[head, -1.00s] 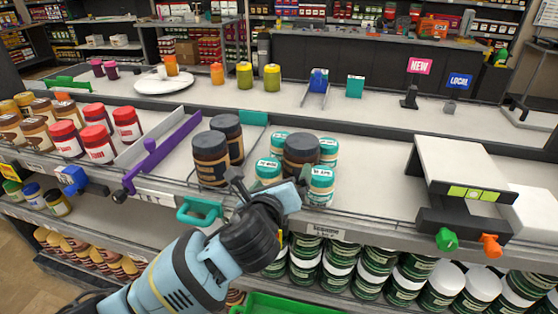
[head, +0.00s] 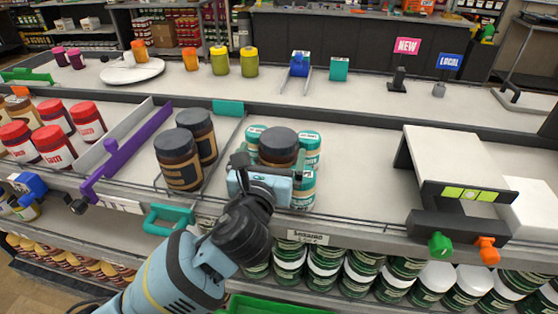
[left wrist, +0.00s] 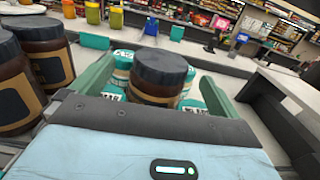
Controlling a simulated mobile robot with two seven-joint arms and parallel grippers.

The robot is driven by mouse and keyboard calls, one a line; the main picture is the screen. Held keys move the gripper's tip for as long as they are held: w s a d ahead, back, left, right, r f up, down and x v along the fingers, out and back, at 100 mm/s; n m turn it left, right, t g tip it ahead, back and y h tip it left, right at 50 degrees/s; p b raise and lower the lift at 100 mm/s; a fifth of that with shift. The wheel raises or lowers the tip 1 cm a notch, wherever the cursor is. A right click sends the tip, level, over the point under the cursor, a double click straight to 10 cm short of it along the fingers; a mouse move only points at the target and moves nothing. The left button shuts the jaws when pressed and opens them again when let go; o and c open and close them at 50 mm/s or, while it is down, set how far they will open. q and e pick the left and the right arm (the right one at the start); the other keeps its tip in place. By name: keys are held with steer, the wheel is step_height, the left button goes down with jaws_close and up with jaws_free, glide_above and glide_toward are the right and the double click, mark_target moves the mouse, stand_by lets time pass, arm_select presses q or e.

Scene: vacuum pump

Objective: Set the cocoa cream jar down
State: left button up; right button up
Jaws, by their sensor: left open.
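A cocoa cream jar (head: 276,152), brown with a black lid, stands upright on the shelf among several teal-lidded jars (head: 303,187). I cannot tell whether it rests on the shelf surface or on something between them. My left gripper (head: 262,172) is open at the front of this group. In the left wrist view the jar (left wrist: 158,82) is between the two spread green fingers, with teal-lidded jars (left wrist: 192,104) around it; its base is hidden. Two more brown jars (head: 180,160) stand to the left. The right gripper is not in view.
A purple divider (head: 125,145) and red-lidded jars (head: 88,122) are on the left. A teal handle (head: 168,216) is at the shelf front. A white stand (head: 455,158) is on the right, with bare shelf (head: 360,170) before it. A raised ledge runs behind.

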mark_target(275, 152)
arm_select(q)
steer(key=shift+w+d, duration=0.1)
steer(key=shift+w, duration=0.15)
steer(key=shift+w+d+f+b, duration=0.1)
steer(key=shift+w+d+f, duration=0.1)
steer(key=shift+w, duration=0.55)
steer(key=shift+w+d+f+b, duration=0.1)
steer(key=shift+w+d+b, duration=0.1)
steer(key=shift+w, duration=0.55)
steer(key=shift+w+d+f+b, duration=0.1)
steer(key=shift+w+d, duration=0.1)
steer(key=shift+w, duration=0.55)
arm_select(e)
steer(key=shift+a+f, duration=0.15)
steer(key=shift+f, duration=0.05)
arm_select(q)
steer(key=shift+c, duration=0.3)
